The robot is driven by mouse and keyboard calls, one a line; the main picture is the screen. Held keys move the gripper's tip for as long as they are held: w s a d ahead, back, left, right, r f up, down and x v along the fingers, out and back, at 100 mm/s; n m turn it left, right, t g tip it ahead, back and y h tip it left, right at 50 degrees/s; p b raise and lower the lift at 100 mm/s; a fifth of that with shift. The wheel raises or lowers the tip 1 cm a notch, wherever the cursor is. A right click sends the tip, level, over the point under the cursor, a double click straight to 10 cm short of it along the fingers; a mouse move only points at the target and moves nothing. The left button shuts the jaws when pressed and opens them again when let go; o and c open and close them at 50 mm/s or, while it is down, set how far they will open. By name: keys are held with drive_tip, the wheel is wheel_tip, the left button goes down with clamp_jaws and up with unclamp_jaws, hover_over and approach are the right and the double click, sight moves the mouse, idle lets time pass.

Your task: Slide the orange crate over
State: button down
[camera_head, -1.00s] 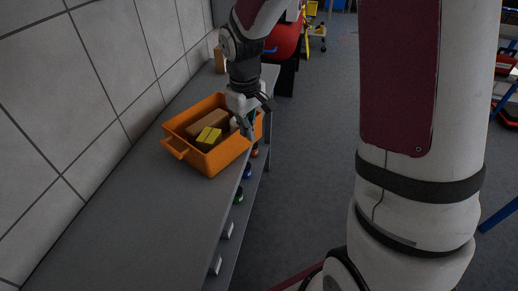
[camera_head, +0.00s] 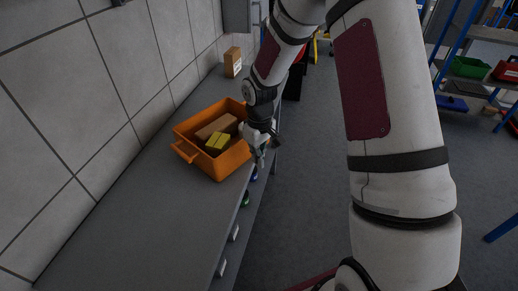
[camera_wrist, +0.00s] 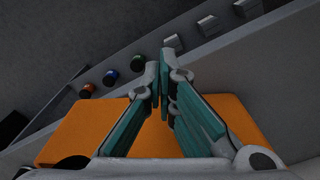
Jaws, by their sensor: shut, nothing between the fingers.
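The orange crate (camera_head: 228,164) stands upright on the grey shelf top (camera_head: 130,215), near the tiled wall. It holds a brown box (camera_head: 214,127) and a yellow block (camera_head: 217,142). My gripper (camera_head: 262,162) is at the crate's right side, on the aisle side, and hides part of that wall. In the wrist view my gripper (camera_wrist: 164,62) has its fingers together with nothing between them, and the orange crate (camera_wrist: 85,130) shows behind them. I cannot tell whether the fingers touch the crate.
A small brown carton (camera_head: 232,62) stands farther back on the shelf top. Bare shelf top lies nearer than the crate. Several coloured and white items sit below the edge, including a green one (camera_head: 245,199). Open floor (camera_head: 310,150) lies to the right.

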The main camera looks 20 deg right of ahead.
sight(250, 167)
drive_tip(key=shift+w+a+f+p, duration=0.1)
drive_tip(key=shift+w+a+f, duration=0.2)
drive_tip(key=shift+w+f, duration=0.4)
drive_tip(key=shift+w+a+f+p, duration=0.1)
drive_tip(key=shift+w+a+f, duration=0.15)
drive_tip(key=shift+w+f, duration=0.45)
drive_tip(key=shift+w+a+f+p, duration=0.1)
drive_tip(key=shift+w+a+f, duration=0.3)
drive_tip(key=shift+f, duration=0.5)
drive_tip(key=shift+w+d, duration=0.1)
drive_tip(key=w+a+b, duration=0.1)
drive_tip(key=w, duration=0.1)
drive_tip(key=w+b, duration=0.2)
drive_tip(key=w+a+b, duration=0.1)
drive_tip(key=w, duration=0.1)
drive_tip(key=shift+a+f+b, duration=0.15)
drive_tip(key=shift+a+b, duration=0.15)
drive_tip(key=shift+b, duration=0.05)
drive_tip(key=shift+w+a, duration=0.2)
drive_tip(key=shift+w, duration=0.05)
drive_tip(key=shift+r, duration=0.2)
